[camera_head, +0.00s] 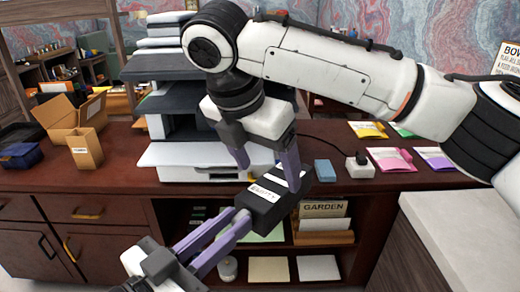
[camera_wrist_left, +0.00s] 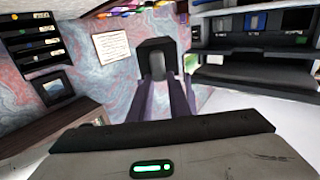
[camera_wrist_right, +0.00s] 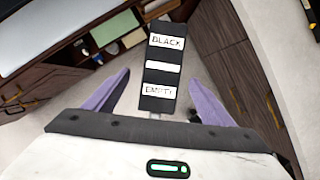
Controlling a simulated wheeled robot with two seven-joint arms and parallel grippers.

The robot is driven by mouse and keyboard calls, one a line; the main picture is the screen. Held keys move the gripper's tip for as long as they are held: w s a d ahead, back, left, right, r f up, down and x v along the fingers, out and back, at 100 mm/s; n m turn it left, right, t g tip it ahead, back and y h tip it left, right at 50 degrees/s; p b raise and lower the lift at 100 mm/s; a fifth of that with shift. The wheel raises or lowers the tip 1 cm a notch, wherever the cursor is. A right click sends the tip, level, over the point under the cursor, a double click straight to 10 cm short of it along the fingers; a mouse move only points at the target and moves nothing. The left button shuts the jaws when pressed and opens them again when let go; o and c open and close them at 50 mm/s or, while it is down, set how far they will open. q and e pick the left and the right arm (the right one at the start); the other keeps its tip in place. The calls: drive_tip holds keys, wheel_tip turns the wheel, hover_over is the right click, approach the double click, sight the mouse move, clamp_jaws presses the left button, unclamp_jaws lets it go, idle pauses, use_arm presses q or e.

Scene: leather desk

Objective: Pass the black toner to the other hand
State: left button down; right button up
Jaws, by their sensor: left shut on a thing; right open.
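The black toner (camera_head: 265,207) is a dark box with white labels, held in the air in front of the desk edge. In the right wrist view the toner (camera_wrist_right: 162,83) shows labels reading BLACK and EMPTY. My left gripper (camera_head: 243,222) is shut on its near lower end; in the left wrist view the toner's end (camera_wrist_left: 156,45) shows beyond the fingers. My right gripper (camera_head: 268,168) is open above the toner, its fingers spread toward either side. In the right wrist view, the toner lies between the right fingers (camera_wrist_right: 160,90) with gaps on both sides.
A printer (camera_head: 195,160) stands on the desk behind the arms. Cardboard boxes (camera_head: 85,148) are at the left; a blue block (camera_head: 325,170), a white plug adapter (camera_head: 360,167) and colored packets (camera_head: 392,160) lie at the right. A shelf (camera_head: 290,250) with papers sits below.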

sight(272, 183)
use_arm(q)
drive_tip(key=shift+r, duration=0.15)
use_arm(e)
drive_tip(key=x, duration=0.6)
drive_tip(key=shift+w+d+f, duration=0.1)
drive_tip(key=shift+f, duration=0.1)
drive_tip(key=c, duration=1.4)
use_arm(q)
drive_tip(key=c, duration=1.6)
unclamp_jaws()
use_arm(e)
drive_tip(key=shift+r, duration=0.1)
use_arm(q)
drive_tip(key=shift+o, duration=0.2)
